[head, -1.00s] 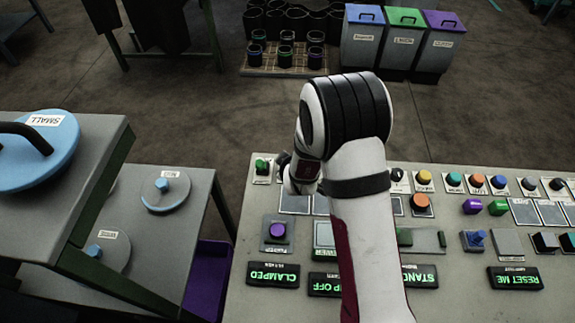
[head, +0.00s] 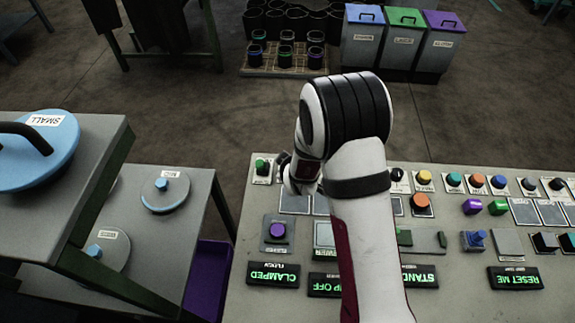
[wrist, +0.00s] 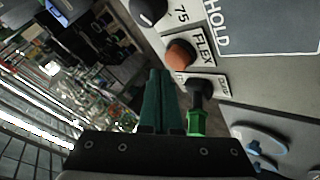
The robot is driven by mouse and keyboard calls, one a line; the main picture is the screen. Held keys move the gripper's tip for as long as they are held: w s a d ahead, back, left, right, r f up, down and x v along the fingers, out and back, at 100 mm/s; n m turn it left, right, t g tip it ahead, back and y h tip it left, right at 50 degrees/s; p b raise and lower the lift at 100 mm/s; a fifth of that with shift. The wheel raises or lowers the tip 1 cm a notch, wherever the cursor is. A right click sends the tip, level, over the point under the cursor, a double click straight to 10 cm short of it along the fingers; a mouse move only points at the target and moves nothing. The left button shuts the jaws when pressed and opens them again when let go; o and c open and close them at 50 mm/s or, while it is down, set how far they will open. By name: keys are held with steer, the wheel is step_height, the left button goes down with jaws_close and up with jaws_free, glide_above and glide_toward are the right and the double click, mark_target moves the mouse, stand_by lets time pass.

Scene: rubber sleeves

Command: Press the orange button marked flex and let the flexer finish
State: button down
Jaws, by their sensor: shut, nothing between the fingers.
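The orange button (wrist: 181,53) marked FLEX shows in the wrist view, beyond and to the right of my fingertips. My gripper (wrist: 158,72) has its green fingers shut together and empty. A gap shows between the fingertips and the button, though their depth is hard to tell. In the head view my arm covers part of the panel, and I cannot tell which orange button there is FLEX. A display (head: 272,276) reads CLAMPED, and a partly hidden one (head: 323,285) ends in "P OFF". The flexer itself cannot be made out.
A black knob with a green part (wrist: 198,88) stands close right of my fingers. Another dark knob (wrist: 148,12) is above FLEX. The control panel (head: 250,215) carries several other buttons. A stand (head: 95,215) with lids is at left, and bins (head: 405,45) stand at the back.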

steer(key=shift+f, duration=0.1)
steer(key=shift+f, duration=0.3)
steer(key=shift+f, duration=0.4)
stand_by(0.6)
steer(key=shift+r, duration=0.85)
steer(key=shift+r, duration=2.5)
